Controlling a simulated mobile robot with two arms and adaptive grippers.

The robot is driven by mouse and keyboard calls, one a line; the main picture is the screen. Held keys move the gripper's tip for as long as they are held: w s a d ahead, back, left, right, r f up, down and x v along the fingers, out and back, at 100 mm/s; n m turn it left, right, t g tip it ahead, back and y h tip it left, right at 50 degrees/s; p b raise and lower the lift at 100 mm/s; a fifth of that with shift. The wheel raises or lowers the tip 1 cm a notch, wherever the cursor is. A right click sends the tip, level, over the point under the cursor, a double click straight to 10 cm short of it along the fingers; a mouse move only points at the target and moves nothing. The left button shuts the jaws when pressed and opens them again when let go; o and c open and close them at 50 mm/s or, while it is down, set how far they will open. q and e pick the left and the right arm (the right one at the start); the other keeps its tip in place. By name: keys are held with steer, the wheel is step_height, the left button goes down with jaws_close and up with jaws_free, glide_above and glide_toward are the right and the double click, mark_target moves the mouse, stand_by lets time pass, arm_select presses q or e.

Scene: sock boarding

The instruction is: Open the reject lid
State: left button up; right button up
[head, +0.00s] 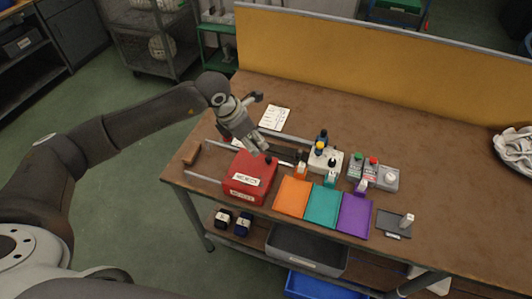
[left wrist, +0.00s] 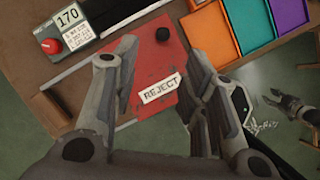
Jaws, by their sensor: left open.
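The red reject box (head: 250,178) stands at the left part of the bench, with a white REJECT label on its front. Its red lid (left wrist: 150,62) looks closed, and a black knob (left wrist: 162,34) sits on it near the far edge. The knob also shows in the head view (head: 267,158). My left gripper (head: 259,149) is above the box, close to the knob. In the left wrist view its open fingers (left wrist: 160,55) lie on either side of the lid, with nothing between them. What looks like my right gripper (left wrist: 290,108) shows at the right edge, too small to judge.
Orange (head: 292,196), teal (head: 323,204) and purple (head: 355,214) trays lie right of the box. Small bottles (head: 321,140) and a grey holder (head: 385,180) stand behind them. A yellow panel (head: 370,55) closes off the back. The bench's right part is mostly clear.

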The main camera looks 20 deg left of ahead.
mark_target(267, 158)
arm_select(q)
steer(key=p+x, duration=0.2)
steer(key=x, duration=0.6)
steer(key=shift+d+f, duration=0.15)
steer(key=shift+d, duration=0.1)
steer(key=shift+p+x, duration=0.35)
steer(key=shift+x, duration=0.65)
steer(key=shift+c, duration=0.5)
jaws_close()
